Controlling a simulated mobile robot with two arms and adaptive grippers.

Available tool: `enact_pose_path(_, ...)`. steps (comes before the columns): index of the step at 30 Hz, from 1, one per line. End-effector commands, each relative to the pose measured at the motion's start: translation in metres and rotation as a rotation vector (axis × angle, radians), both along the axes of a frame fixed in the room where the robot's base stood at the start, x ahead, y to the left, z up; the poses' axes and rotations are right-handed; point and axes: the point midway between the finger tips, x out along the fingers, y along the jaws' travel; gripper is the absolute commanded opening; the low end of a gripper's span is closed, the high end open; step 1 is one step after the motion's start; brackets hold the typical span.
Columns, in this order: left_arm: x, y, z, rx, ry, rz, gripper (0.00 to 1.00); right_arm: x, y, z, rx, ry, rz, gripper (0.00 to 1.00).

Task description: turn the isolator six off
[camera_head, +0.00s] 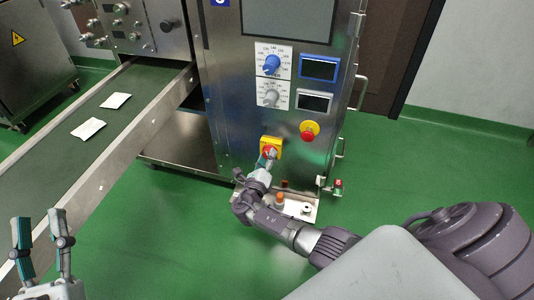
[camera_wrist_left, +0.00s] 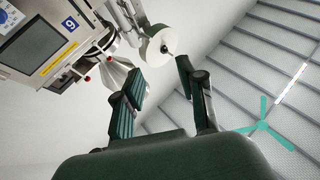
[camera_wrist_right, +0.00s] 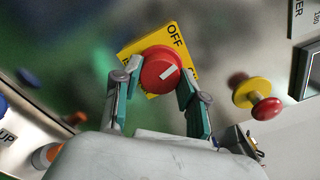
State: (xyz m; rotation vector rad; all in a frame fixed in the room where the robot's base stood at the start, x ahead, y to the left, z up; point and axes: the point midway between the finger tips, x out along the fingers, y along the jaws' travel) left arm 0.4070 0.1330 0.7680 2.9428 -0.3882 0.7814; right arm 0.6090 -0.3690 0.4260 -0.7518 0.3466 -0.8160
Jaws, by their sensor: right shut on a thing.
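The isolator is a red round knob with a white mark on a yellow plate, low on the steel machine's front. In the right wrist view the knob (camera_wrist_right: 160,70) sits between my right fingers, and "OFF" shows at the top of its yellow plate (camera_wrist_right: 172,36). My right gripper (camera_wrist_right: 152,86) is shut on the knob. In the head view my right gripper (camera_head: 266,160) covers part of the isolator plate (camera_head: 271,141). My left gripper (camera_head: 42,228) is open and empty at the lower left, beside the conveyor. It also shows open in the left wrist view (camera_wrist_left: 158,80).
A red emergency button on a yellow base (camera_head: 310,130) is up and right of the isolator. Blue (camera_head: 272,64) and grey (camera_head: 270,98) dials and two small displays sit above. A conveyor (camera_head: 60,140) carries two white packets. A base ledge (camera_head: 300,208) projects below.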

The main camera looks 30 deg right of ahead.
Motion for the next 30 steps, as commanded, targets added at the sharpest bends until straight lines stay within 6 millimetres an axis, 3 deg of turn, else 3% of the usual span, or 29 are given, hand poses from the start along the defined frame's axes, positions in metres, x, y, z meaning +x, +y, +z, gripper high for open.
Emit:
enact_pose_path(6,0.019,0.004,-0.055,0.099,0.359,0.021,0.40,0.000,0.000,0.003,-0.106,0.126,-0.001,0.07)
enact_pose_path(15,0.010,0.016,-0.121,0.193,0.729,0.044,0.40,0.000,0.001,0.002,-0.247,0.290,0.001,0.07)
enact_pose_path(21,0.000,0.022,-0.143,0.224,0.859,0.050,0.40,0.001,0.001,0.001,-0.304,0.357,0.001,0.07)
enact_pose_path(30,-0.007,0.025,-0.155,0.240,0.930,0.054,0.40,0.000,0.000,-0.001,-0.337,0.396,0.001,0.07)
